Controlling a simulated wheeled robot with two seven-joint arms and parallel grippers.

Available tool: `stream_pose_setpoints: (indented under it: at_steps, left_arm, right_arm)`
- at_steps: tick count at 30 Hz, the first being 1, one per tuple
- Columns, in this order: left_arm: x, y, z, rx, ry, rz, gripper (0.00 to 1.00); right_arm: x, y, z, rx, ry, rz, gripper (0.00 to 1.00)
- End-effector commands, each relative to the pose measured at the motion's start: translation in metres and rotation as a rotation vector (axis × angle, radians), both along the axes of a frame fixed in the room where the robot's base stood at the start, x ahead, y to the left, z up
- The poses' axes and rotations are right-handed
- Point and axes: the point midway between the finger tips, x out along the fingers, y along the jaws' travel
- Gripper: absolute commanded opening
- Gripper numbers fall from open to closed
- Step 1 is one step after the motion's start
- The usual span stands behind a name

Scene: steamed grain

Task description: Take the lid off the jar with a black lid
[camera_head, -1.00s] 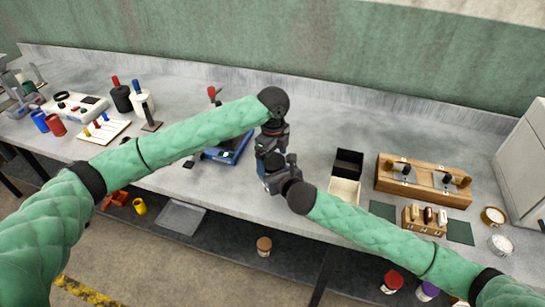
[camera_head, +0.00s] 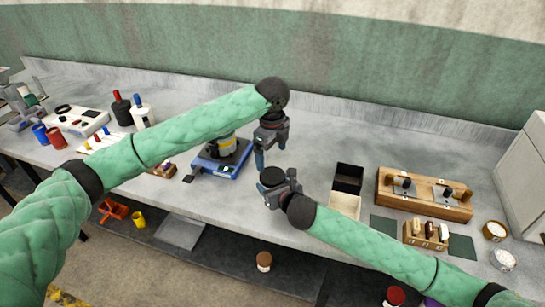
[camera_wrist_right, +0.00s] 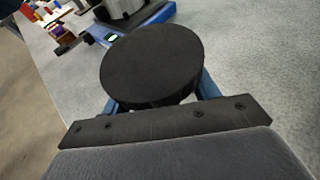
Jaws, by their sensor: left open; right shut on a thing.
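A thick black lid (camera_wrist_right: 152,62) fills the middle of the right wrist view and also shows as a black disc in the head view (camera_head: 272,176). My right gripper (camera_head: 280,190) is shut just beneath it, with blue fingers on both sides. The jar under the lid is hidden, so I cannot tell how the lid sits on it. My left gripper (camera_head: 261,162) points down, open and empty, just behind and to the left of the lid. A small gap shows between them in the head view.
A blue bench device (camera_head: 222,164) with a yellow-banded container (camera_head: 227,145) stands left of the grippers. A black-and-cream open box (camera_head: 346,190) and a wooden rack (camera_head: 424,194) stand right. The bench behind the grippers is clear.

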Motion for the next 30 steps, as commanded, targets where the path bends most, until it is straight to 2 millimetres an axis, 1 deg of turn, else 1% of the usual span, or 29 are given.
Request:
stream_pose_setpoints:
  at_steps: [1,3,6,11,15,20,24,30]
  left_arm:
    - [0.005,0.002,0.011,0.007,-0.018,0.0,0.92]
    - [0.011,0.005,0.021,0.022,-0.039,-0.001,0.92]
    - [0.015,0.01,0.031,0.046,-0.059,-0.008,0.92]
    - [0.016,0.014,0.039,0.074,-0.065,-0.039,0.92]
    - [0.011,0.015,0.037,0.089,-0.045,-0.165,0.92]
    - [0.002,0.013,0.024,0.082,-0.001,-0.347,0.92]
    - [-0.007,0.007,0.013,0.058,0.032,-0.531,0.92]
    - [-0.012,-0.001,0.012,0.018,0.041,-0.762,0.92]
  right_arm:
    - [0.0,0.0,0.001,0.0,-0.001,0.0,0.0]
    - [0.0,0.0,0.001,0.0,-0.001,0.0,0.0]
    - [0.0,0.0,0.001,0.0,-0.001,0.0,0.0]
    - [0.0,0.0,0.001,0.0,-0.001,0.0,0.0]
    - [0.0,0.0,0.0,0.0,-0.001,0.0,0.0]
    - [0.0,0.0,0.0,0.0,-0.001,0.0,0.0]
    - [0.0,0.0,0.001,0.0,-0.001,0.0,0.0]
    - [0.0,0.0,0.001,0.0,-0.001,0.0,0.0]
